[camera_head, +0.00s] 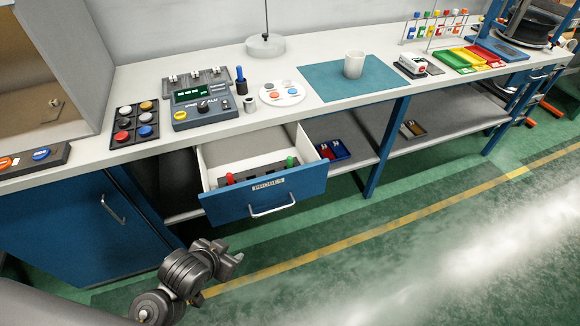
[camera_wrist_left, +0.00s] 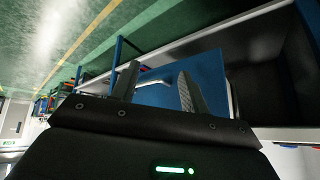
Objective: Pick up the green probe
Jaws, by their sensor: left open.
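The green probe (camera_head: 290,162) stands upright in a dark holder (camera_head: 258,172) inside the open drawer (camera_head: 266,196), which is blue-fronted and labelled "PROBES". A red probe (camera_head: 230,179) stands at the left end of the same holder. My left gripper (camera_head: 232,256) is in front of and below the drawer, apart from it, and holds nothing. In the left wrist view its two fingers (camera_wrist_left: 155,90) are spread, with the blue drawer front (camera_wrist_left: 200,72) beyond them. The probes are not visible in the wrist view. My right gripper is not in view.
The drawer's metal handle (camera_head: 272,208) sticks out towards me. The bench top (camera_head: 300,103) above carries a meter (camera_head: 202,106), a button pad (camera_head: 134,125) and a white mug (camera_head: 354,64). A blue bin (camera_head: 333,150) sits on the shelf right of the drawer. The floor in front is clear.

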